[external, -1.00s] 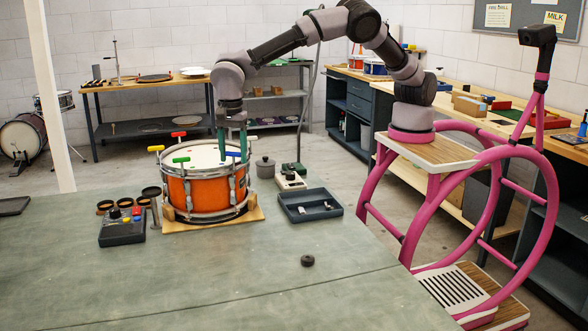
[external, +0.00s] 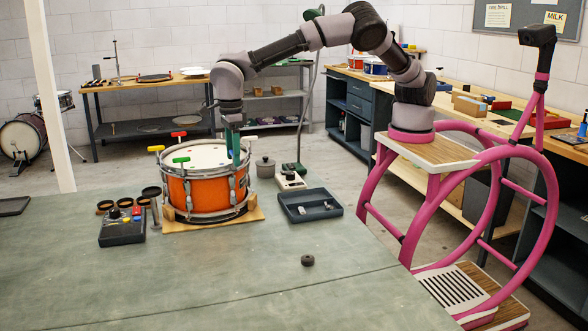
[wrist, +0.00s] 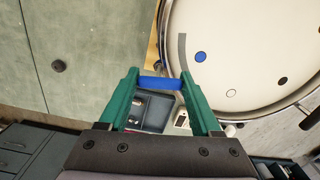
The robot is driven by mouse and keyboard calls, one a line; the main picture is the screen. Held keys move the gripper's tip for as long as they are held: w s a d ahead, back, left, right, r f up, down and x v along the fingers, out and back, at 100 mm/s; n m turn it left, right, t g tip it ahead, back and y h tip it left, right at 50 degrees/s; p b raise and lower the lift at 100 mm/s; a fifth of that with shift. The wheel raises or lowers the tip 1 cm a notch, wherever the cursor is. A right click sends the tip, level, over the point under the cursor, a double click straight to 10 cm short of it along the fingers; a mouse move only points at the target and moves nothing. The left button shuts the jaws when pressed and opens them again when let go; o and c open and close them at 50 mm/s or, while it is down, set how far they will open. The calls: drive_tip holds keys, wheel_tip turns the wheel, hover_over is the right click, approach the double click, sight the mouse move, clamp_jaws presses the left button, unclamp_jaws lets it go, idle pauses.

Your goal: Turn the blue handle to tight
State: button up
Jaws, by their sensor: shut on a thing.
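The orange drum (external: 200,193) stands on a wooden base on the bench, its pale head facing up. My gripper (external: 234,158) is at the right side of its rim, pointing down. In the wrist view the blue handle (wrist: 160,83) lies crosswise between the fingertips of my gripper (wrist: 161,76), with a finger at each end. The external view hides the blue handle behind my fingers. A blue dot (wrist: 201,57) and a grey arc (wrist: 182,49) mark the drum head near the handle.
Green (external: 181,160), red (external: 178,135) and yellow (external: 156,149) handles stand around the rim. A dark tray (external: 310,206) with small parts lies right of the drum, and a control box (external: 122,228) left. A dark puck (external: 307,260) lies in front; the bench around it is clear.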

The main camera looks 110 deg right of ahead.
drive_tip(key=shift+r+m, duration=0.1)
drive_tip(key=shift+m, duration=0.5)
drive_tip(key=o, duration=1.4)
wheel_tip(320, 180, up, 10)
drive_tip(key=shift+f, duration=0.15)
drive_tip(key=shift+r, duration=0.5)
